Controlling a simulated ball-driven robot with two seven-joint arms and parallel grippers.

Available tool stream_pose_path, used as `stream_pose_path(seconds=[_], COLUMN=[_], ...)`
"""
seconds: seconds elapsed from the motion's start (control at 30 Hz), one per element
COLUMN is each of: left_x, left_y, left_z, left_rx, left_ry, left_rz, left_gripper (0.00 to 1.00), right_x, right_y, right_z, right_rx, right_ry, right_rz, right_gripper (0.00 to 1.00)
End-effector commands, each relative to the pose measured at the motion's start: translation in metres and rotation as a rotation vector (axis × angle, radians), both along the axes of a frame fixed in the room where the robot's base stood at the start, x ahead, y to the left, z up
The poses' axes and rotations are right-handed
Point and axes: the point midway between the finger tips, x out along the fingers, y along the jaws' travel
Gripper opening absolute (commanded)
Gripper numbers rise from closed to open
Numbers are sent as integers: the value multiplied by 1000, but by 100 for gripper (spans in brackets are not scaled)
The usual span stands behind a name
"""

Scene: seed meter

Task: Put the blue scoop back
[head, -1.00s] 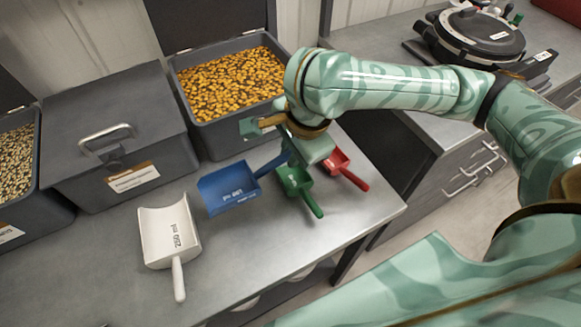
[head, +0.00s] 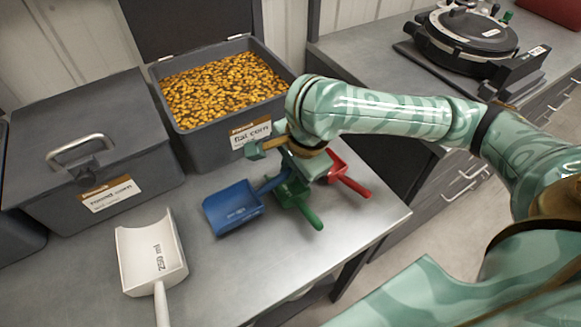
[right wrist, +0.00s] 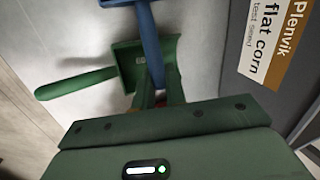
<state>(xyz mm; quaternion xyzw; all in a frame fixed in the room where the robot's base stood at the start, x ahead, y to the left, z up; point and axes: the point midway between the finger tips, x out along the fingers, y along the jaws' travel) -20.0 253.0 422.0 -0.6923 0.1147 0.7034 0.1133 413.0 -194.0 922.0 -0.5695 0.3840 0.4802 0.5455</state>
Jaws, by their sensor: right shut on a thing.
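The blue scoop (head: 233,208) is at the middle of the bench in the head view, between the white scoop (head: 150,256) and the green scoop (head: 297,203). My right gripper (head: 284,172) is shut on the blue scoop's handle. In the right wrist view the blue handle (right wrist: 150,45) runs down between the fingers (right wrist: 158,97), passing over the green scoop (right wrist: 128,66). I cannot tell whether the blue bowl touches the bench. My left gripper is not in view.
A red scoop (head: 343,173) lies right of the green one, near the bench's right edge. The open flat corn bin (head: 205,150) stands behind. A closed grey bin (head: 85,140) is to its left. The bench (head: 225,275) is bare in front of the blue scoop.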

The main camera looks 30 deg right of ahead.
Motion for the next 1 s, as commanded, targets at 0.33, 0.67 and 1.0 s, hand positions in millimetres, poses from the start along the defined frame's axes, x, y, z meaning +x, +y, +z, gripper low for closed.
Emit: stream_pose_path(seconds=[0.33,0.67,1.0], left_x=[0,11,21], left_y=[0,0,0], left_z=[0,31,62], left_rx=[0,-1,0], left_ry=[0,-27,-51], left_rz=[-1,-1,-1], left_gripper=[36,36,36], right_x=[0,-10,-27], right_y=[0,-4,-10], right_z=[0,55,116], right_rx=[0,-1,-1], right_ry=[0,-8,-4], right_rz=[0,0,0], right_gripper=[35,35,35])
